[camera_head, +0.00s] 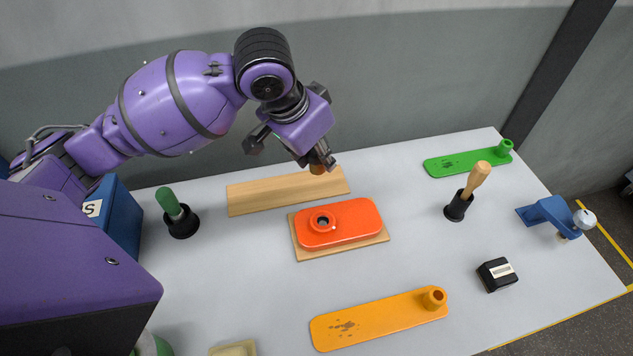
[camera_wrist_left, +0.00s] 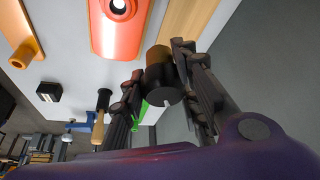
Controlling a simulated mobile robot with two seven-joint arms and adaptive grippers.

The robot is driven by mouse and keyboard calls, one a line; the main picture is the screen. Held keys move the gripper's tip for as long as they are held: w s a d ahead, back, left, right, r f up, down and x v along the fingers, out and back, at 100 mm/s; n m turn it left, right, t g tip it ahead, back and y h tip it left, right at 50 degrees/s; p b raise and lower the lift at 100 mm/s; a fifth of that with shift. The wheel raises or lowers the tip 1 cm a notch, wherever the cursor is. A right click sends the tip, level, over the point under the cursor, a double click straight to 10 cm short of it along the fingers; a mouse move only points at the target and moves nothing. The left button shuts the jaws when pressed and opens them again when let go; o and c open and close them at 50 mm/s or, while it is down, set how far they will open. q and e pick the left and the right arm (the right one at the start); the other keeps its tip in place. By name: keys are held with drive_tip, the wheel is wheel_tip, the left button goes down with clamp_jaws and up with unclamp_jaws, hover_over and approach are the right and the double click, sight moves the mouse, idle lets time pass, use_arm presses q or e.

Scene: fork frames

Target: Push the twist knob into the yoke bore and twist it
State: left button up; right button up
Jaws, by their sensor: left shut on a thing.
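My left gripper (camera_head: 318,160) is shut on a short cylinder, likely the twist knob (camera_head: 317,169). In the left wrist view the knob (camera_wrist_left: 161,86) has a brown section and a black section with a notch, between the two fingers. It is held up near the wooden board, behind the orange-red block (camera_head: 358,219). That block, likely the yoke, has a round ringed bore (camera_head: 322,221) at its left end and lies on a wooden plate (camera_head: 303,251). The bore looks empty. The knob is apart from the block. My right gripper is not in view.
A wooden board (camera_head: 260,199) lies at the back. Green-handled (camera_head: 168,203) and wooden-handled (camera_head: 476,180) tools stand in black holders. Orange (camera_head: 375,317) and green (camera_head: 465,163) paddles, a black box (camera_head: 496,274) and a blue bracket (camera_head: 550,211) lie around. The table between is clear.

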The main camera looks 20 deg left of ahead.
use_arm(q)
drive_tip(key=m, duration=0.1)
drive_tip(key=s+m+h, duration=0.1)
drive_tip(key=m, duration=0.1)
drive_tip(key=f+m+g, duration=0.1)
drive_tip(key=shift+s+d+m+h, duration=0.15)
drive_tip(key=shift+s+m+h, duration=0.15)
drive_tip(key=shift+m, duration=0.1)
drive_tip(key=s+d+m+g, duration=0.1)
drive_tip(key=m, duration=0.2)
drive_tip(key=s+f+m+g, duration=0.1)
drive_tip(key=m, duration=0.3)
drive_tip(key=s+d+m+g+p, duration=0.1)
drive_tip(key=m+g, duration=0.1)
drive_tip(key=m, duration=0.1)
drive_tip(key=shift+s+d+f+m+h, duration=0.3)
drive_tip(key=shift+s+d+m, duration=0.05)
drive_tip(key=shift+s+m, duration=0.05)
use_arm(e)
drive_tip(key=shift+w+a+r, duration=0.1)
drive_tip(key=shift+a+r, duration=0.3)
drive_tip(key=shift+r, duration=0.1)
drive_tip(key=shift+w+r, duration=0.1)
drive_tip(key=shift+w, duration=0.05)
use_arm(q)
drive_tip(key=shift+f+b, duration=0.45)
drive_tip(key=shift+f, duration=2.45)
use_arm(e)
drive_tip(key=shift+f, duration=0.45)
